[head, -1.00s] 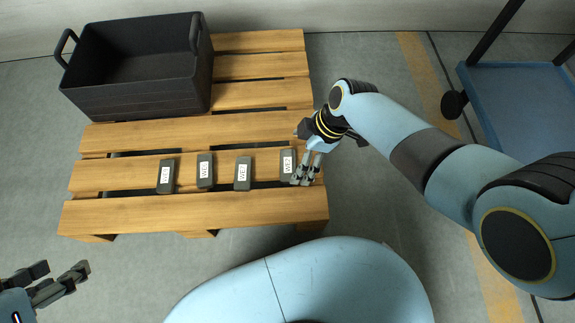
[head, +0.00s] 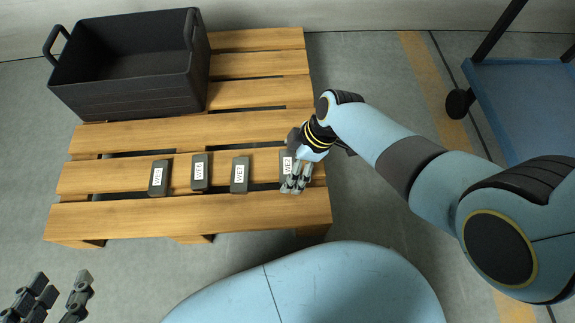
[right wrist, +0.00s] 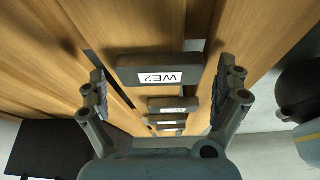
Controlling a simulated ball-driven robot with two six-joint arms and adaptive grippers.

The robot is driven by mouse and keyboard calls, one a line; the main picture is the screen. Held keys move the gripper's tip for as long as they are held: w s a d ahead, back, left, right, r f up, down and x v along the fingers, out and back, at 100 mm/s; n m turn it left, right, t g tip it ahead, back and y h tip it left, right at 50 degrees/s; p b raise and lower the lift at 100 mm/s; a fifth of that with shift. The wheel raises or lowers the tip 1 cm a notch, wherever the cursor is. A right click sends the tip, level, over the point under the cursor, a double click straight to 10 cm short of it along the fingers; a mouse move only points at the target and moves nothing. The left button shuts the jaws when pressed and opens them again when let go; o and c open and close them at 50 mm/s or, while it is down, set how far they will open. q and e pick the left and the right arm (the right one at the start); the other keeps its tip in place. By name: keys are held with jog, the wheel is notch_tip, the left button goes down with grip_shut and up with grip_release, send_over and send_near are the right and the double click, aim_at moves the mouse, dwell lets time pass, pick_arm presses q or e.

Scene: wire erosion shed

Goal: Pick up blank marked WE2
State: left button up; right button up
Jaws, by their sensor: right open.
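The blank marked WE2 (head: 287,165) is a dark grey block with a white label. It lies on the wooden pallet, rightmost in a row of similar blanks, and is partly hidden by my right gripper. In the right wrist view the WE2 blank (right wrist: 135,72) lies crosswise between the two spread fingers, with a gap on each side. My right gripper (head: 296,186) is open and empty, over the WE2 blank. My left gripper (head: 58,298) is open and empty at the lower left, off the pallet.
Three other labelled blanks lie left of WE2: one (head: 240,186), one marked WE6 (head: 200,184) and one farthest left (head: 158,188). A black crate (head: 125,98) stands on the pallet's back left. The slatted pallet (head: 250,213) has gaps. A blue cart (head: 520,100) stands right.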

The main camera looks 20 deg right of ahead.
jog(key=c, duration=1.5)
jog(key=shift+c, duration=0.2)
jog(key=shift+r, duration=0.15)
